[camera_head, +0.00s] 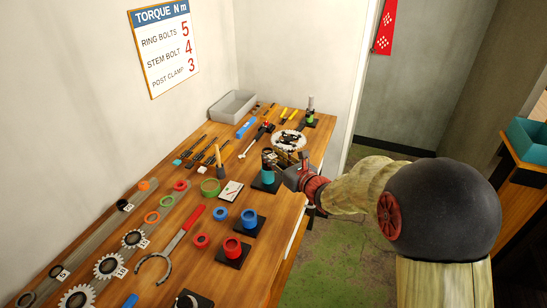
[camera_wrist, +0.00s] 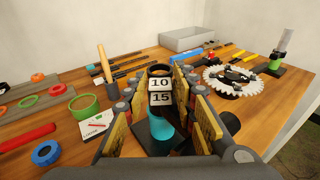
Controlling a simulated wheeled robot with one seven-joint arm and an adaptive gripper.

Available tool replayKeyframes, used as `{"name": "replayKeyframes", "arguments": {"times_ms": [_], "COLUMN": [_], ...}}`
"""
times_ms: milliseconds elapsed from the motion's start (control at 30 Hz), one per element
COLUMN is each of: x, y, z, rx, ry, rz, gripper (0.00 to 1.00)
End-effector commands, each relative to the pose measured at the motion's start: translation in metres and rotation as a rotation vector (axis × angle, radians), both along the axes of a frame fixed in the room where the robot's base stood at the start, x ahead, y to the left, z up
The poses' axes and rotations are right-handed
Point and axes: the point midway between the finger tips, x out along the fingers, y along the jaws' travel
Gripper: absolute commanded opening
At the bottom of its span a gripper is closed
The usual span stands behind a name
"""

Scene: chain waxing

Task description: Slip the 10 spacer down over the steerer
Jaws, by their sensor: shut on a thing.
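The black 10 spacer (camera_wrist: 160,83), with a white tag marked 10, is between the fingers of my gripper (camera_wrist: 158,90). My gripper (camera_head: 284,168) is shut on it. A second tag marked 15 (camera_wrist: 161,98) sits directly below, on what looks like another dark spacer. Under both is a teal cylinder (camera_wrist: 160,128); in the head view this teal cylinder (camera_head: 268,178) stands upright on a black plate. I cannot make out a separate steerer tube inside the stack. Nor can I tell whether the 10 spacer is around it or just above it.
A toothed chainring (camera_wrist: 232,80) and a pale post with a green ring (camera_wrist: 281,48) stand to the right. A green ring (camera_wrist: 84,104), a white card (camera_wrist: 96,123) and a wooden-handled tool (camera_wrist: 104,64) are close on the left. A grey bin (camera_head: 233,105) is behind.

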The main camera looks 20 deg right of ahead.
Motion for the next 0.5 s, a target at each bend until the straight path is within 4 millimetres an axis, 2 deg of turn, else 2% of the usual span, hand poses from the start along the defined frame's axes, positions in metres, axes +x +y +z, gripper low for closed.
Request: {"name": "replayKeyframes", "arguments": {"times_ms": [500], "x": [-0.0002], "y": [-0.0001], "z": [-0.0078], "rx": [0.000], "ry": [0.000], "rz": [0.000], "gripper": [0.16]}}
